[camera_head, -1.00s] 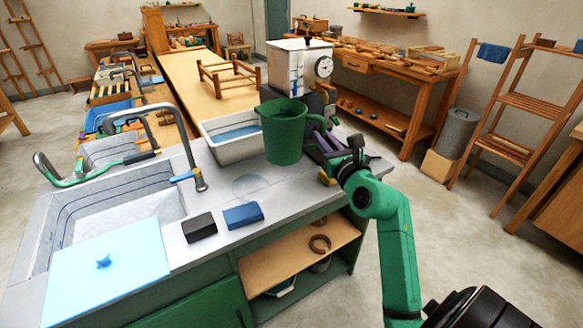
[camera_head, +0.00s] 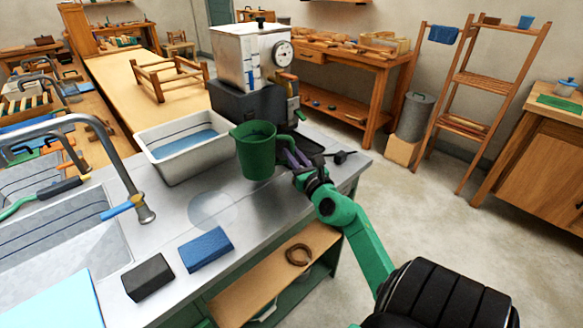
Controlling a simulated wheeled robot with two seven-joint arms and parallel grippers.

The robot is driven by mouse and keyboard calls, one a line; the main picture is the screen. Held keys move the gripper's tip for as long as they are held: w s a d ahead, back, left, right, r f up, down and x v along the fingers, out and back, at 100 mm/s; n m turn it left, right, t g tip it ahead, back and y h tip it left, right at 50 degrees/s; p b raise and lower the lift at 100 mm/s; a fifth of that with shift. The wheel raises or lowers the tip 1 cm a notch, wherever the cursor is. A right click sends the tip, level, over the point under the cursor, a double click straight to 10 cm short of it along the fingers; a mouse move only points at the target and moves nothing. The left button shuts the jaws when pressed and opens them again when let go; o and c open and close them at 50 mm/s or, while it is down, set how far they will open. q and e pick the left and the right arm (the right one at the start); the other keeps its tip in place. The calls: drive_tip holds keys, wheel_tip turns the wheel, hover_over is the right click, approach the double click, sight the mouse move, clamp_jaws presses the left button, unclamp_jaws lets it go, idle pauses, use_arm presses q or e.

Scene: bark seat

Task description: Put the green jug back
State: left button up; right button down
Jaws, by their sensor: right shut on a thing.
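The green jug (camera_head: 257,152) is upright over the steel counter, right of the white basin and in front of the machine with a dial. I cannot tell whether the jug's base touches the counter. A faint round mark (camera_head: 213,210) shows on the counter, to the left of and nearer than the jug. My left gripper is not in view.
A white basin (camera_head: 160,173) with blue liquid stands left of the jug. The machine with a dial (camera_head: 245,58) stands behind it. A blue block (camera_head: 206,249) and a black block (camera_head: 148,277) lie near the front edge. The sink (camera_head: 75,240) and tap (camera_head: 143,208) are left.

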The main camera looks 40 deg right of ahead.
drive_tip(key=f, duration=0.1)
drive_tip(key=f+b, duration=0.1)
drive_tip(key=f, duration=0.1)
drive_tip(key=shift+s+a+f+b, duration=0.2)
drive_tip(key=shift+s+b, duration=0.1)
drive_tip(key=shift+b, duration=0.1)
drive_tip(key=shift+f, duration=0.25)
drive_tip(key=shift+w+d, duration=0.1)
drive_tip(key=shift+w, duration=0.05)
drive_tip(key=shift+f, duration=0.2)
drive_tip(key=c, duration=0.8)
unclamp_jaws()
drive_tip(key=shift+c, duration=0.2)
drive_tip(key=shift+r, duration=0.15)
